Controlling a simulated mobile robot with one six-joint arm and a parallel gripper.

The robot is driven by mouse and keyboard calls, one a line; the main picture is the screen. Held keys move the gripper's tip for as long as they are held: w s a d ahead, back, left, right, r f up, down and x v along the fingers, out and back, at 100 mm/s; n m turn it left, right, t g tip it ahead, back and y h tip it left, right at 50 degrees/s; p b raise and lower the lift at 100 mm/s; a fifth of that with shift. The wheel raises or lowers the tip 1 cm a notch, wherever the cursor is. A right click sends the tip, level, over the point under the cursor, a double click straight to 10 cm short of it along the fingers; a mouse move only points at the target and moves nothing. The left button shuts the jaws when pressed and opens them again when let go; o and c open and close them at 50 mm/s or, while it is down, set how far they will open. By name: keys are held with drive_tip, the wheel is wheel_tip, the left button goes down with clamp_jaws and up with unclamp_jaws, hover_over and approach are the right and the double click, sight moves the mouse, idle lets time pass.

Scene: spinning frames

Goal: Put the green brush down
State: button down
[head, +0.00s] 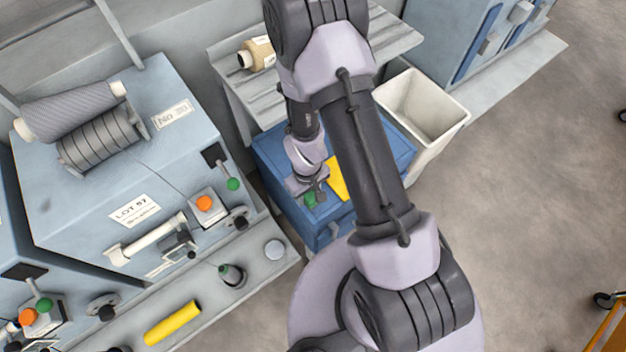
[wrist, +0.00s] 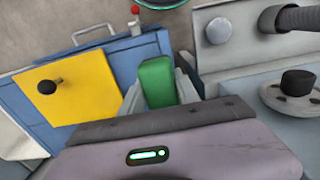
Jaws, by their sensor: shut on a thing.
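The green brush (wrist: 157,82) sits between the two pale fingers of my gripper (wrist: 158,92) in the wrist view. The gripper is shut on it. In the head view my gripper (head: 314,190) hangs over the front left part of a blue cabinet (head: 270,152), and a bit of the green brush (head: 310,200) shows below the fingers. I cannot tell whether the brush touches the cabinet top.
A yellow sheet (head: 337,178) lies on the blue cabinet, partly behind my arm; the wrist view shows a dark knob (wrist: 47,87) over it. A white bin (head: 428,112) stands to the right. Spinning machines (head: 100,175) with knobs and a ledge holding a yellow tube (head: 172,323) are left.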

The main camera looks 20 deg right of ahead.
sight(313, 191)
drive_tip(key=shift+w+d+r+p, duration=0.1)
drive_tip(key=shift+w+d+p, duration=0.6)
drive_tip(key=shift+w+d, duration=0.45)
wheel_tip(313, 191, down, 5)
drive_tip(key=b, duration=0.4)
drive_tip(key=shift+w+d+r, duration=0.1)
drive_tip(key=shift+d+r, duration=0.05)
drive_tip(key=shift+r, duration=0.35)
drive_tip(key=shift+f, duration=0.25)
drive_tip(key=c, duration=0.9)
unclamp_jaws()
drive_tip(key=shift+r, duration=0.15)
